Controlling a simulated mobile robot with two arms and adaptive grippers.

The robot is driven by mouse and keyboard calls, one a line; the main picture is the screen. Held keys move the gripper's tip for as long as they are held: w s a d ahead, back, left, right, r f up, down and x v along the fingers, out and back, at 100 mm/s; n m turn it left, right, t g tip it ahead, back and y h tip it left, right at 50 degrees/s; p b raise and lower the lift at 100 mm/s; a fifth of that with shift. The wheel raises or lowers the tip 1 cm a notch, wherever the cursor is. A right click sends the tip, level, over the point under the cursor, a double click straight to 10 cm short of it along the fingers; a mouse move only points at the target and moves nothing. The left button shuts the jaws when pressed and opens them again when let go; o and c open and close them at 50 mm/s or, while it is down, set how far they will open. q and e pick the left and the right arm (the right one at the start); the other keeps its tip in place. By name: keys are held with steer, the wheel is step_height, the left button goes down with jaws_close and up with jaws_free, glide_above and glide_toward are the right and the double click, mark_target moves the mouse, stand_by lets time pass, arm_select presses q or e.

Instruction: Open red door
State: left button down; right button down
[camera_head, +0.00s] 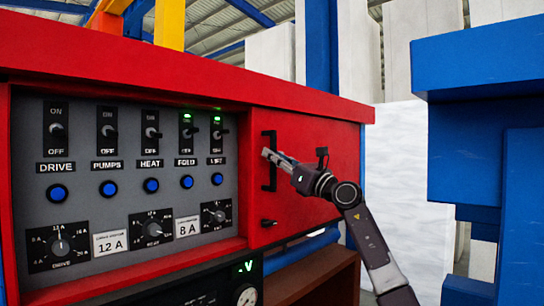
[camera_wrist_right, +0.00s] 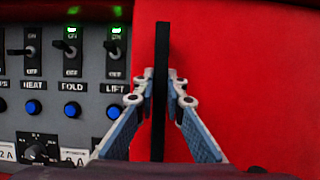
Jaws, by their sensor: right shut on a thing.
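The red door (camera_head: 315,150) is the flat red panel at the right of the red cabinet. It looks flush with the cabinet front. A black vertical handle (camera_head: 268,177) is on its left side, and a small black latch or knob (camera_head: 268,223) sits below it. My right gripper (camera_head: 270,155) is at the handle. In the right wrist view the handle (camera_wrist_right: 162,60) stands between the two fingers of my right gripper (camera_wrist_right: 162,92), which are closed on it from both sides. The red door (camera_wrist_right: 240,80) fills the right of that view. My left gripper is in neither view.
The grey control panel (camera_head: 85,220) with switches, blue buttons and dials is left of the door. The FOLD and LIFT switches show green lights. A blue structure (camera_head: 480,130) stands at the right. A brown shelf (camera_head: 325,275) is below the door.

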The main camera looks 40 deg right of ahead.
mark_target(263, 115)
steer(key=c, duration=2)
jaws_free()
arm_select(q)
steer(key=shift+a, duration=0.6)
arm_select(e)
steer(key=shift+o, duration=0.2)
steer(key=shift+a, duration=0.1)
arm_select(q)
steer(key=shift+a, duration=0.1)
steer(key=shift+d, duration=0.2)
arm_select(e)
steer(key=shift+r, duration=5.05)
